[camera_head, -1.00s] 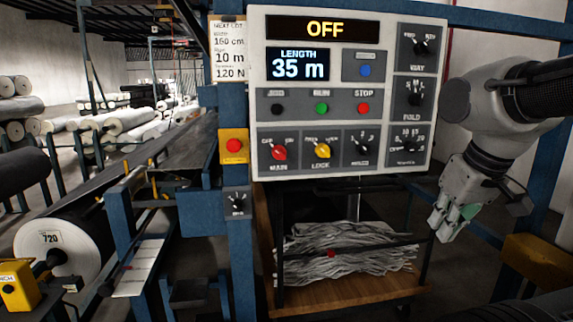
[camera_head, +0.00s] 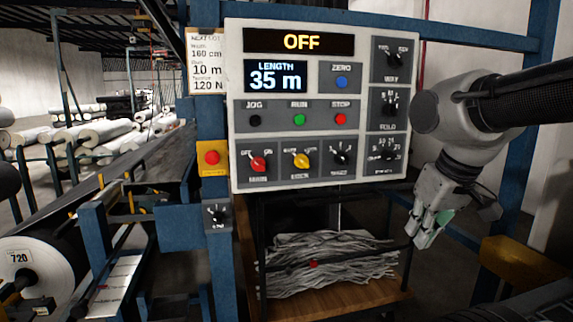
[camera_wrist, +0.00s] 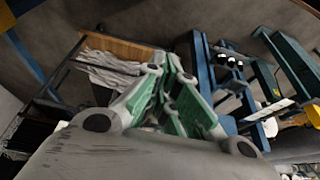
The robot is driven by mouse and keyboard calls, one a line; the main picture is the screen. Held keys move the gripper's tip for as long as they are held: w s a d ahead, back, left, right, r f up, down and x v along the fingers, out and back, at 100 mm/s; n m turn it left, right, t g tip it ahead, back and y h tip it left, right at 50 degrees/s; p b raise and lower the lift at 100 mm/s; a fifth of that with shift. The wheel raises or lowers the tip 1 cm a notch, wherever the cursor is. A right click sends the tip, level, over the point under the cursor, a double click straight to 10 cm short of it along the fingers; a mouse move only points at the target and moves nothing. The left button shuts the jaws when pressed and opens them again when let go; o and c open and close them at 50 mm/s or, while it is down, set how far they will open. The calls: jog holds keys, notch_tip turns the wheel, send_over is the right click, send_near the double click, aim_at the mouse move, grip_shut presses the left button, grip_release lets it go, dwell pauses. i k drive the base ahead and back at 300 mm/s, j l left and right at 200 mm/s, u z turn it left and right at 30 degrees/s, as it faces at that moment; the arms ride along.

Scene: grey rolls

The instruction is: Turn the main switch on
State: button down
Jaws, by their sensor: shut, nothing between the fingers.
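The main switch (camera_head: 258,164) is a red rotary knob at the lower left of the grey control panel (camera_head: 240,115), labelled OFF and ON above it. The knob's exact pointing is too small to tell. The panel's top display (camera_head: 305,41) reads OFF in yellow. My gripper (camera_head: 423,240) hangs below and right of the panel, pointing down, well apart from the switch. It also shows in the wrist view (camera_wrist: 172,90), its green-padded fingers shut and empty. The wrist view does not show the main switch.
A yellow knob (camera_head: 301,161) sits close right of the main switch. A red button on a yellow box (camera_head: 212,158) is on the blue post to the left. Below the panel stands a cart (camera_head: 345,298) with grey scrap strips. Open space lies before the panel.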

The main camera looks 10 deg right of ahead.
aim_at(257, 163)
jog(key=j+z, duration=0.2)
jog(key=z, duration=0.15)
jog(key=i+j+z, duration=0.1)
jog(key=z, duration=0.25)
jog(key=j+z, duration=0.35)
